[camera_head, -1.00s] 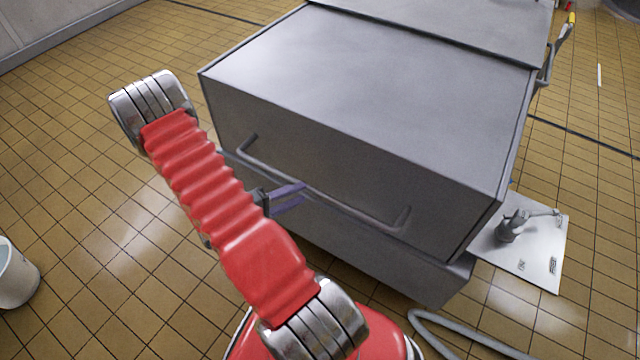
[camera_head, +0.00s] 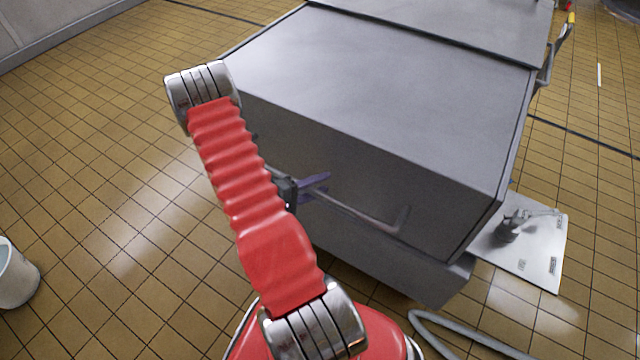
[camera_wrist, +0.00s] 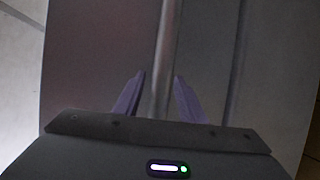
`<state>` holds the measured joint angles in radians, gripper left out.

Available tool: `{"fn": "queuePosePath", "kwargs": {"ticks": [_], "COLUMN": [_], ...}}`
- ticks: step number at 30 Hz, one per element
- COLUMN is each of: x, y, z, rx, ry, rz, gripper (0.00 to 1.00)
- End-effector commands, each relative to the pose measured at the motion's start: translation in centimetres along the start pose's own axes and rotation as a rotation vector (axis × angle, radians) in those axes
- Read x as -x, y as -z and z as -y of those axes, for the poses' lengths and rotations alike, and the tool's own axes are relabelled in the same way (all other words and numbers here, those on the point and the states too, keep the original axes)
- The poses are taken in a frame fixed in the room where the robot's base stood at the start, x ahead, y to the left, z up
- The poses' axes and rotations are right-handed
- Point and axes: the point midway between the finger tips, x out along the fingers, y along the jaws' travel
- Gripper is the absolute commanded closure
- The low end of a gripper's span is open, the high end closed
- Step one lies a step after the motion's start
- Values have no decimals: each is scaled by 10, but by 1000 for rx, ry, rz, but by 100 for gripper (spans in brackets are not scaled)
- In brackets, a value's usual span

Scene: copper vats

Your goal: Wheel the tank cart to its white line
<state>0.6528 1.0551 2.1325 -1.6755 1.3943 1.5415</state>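The tank cart is a large grey metal box (camera_head: 370,90) filling the middle of the head view. Its bar handle (camera_head: 375,222) runs along the near side; my arm hides the left part. My gripper (camera_head: 320,184) is at the handle, its purple fingers pointing toward the cart. In the wrist view the fingers (camera_wrist: 160,88) are apart, and the handle bar (camera_wrist: 167,45) runs between them with gaps on both sides. A short white line (camera_head: 600,74) lies on the floor at the upper right, beyond the cart.
A white plate with a grey fitting (camera_head: 537,262) lies right of the cart. A grey hose (camera_head: 465,336) curves along the floor at the bottom. A white bucket (camera_head: 16,278) stands at the left edge. The tiled floor (camera_head: 90,150) on the left is clear.

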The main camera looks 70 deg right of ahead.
Motion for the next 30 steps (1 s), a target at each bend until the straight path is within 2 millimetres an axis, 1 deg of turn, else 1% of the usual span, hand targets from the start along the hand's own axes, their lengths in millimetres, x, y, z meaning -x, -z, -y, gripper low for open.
{"fn": "queuePosePath", "kwargs": {"ticks": [4,18,20,30], "x": [0,0,0,0], "y": [0,0,0,0], "z": [0,0,1,2], "rx": [0,1,1,2], "ry": [0,1,2,4], "rz": [0,0,0,0], "gripper": [64,97,100,100]}}
